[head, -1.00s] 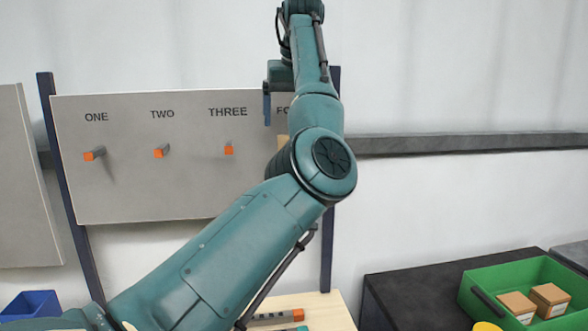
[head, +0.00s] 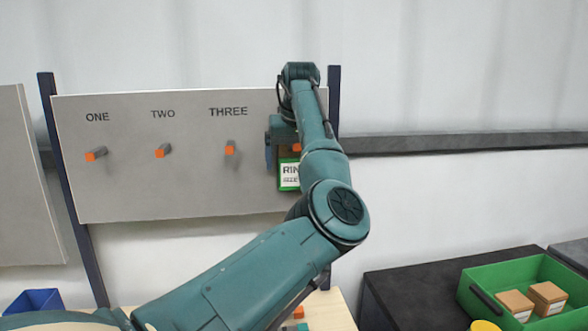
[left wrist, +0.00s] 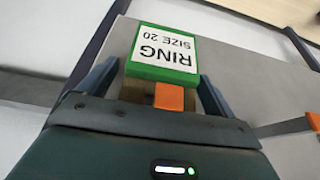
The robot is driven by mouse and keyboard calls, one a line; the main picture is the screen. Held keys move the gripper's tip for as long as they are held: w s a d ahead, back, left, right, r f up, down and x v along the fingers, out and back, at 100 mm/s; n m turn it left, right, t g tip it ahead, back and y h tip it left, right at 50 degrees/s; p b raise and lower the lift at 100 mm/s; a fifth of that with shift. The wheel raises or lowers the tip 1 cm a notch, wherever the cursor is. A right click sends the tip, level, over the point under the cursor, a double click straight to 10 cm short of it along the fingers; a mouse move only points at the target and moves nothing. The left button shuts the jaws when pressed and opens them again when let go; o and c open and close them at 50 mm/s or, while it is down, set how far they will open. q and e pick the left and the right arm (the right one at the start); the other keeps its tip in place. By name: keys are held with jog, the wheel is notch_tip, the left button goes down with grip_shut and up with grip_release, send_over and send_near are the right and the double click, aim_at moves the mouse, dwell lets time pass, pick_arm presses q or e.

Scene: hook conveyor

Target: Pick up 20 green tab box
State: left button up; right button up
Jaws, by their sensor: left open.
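The 20 green tab box (head: 289,176) hangs at the board's fourth position, partly hidden by my left arm in the head view. In the left wrist view its green tab (left wrist: 163,55) carries a white label reading RING SIZE 20. A brown part of the box and an orange hook tip (left wrist: 169,97) show just in front of the tab. My left gripper (left wrist: 158,76) is open, with one finger on each side of the box. The head view also shows this gripper (head: 284,152) at the box.
The grey board (head: 190,195) has orange-tipped empty hooks under ONE, TWO and THREE. A green crate (head: 490,275) with brown boxes stands on a dark surface at the lower right. A blue bin (head: 35,301) is at the lower left.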

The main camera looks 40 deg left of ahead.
pick_arm(q)
jog(key=shift+c, duration=0.5)
jog(key=c, duration=0.9)
jog(key=shift+c, duration=0.4)
jog(key=shift+r, duration=0.15)
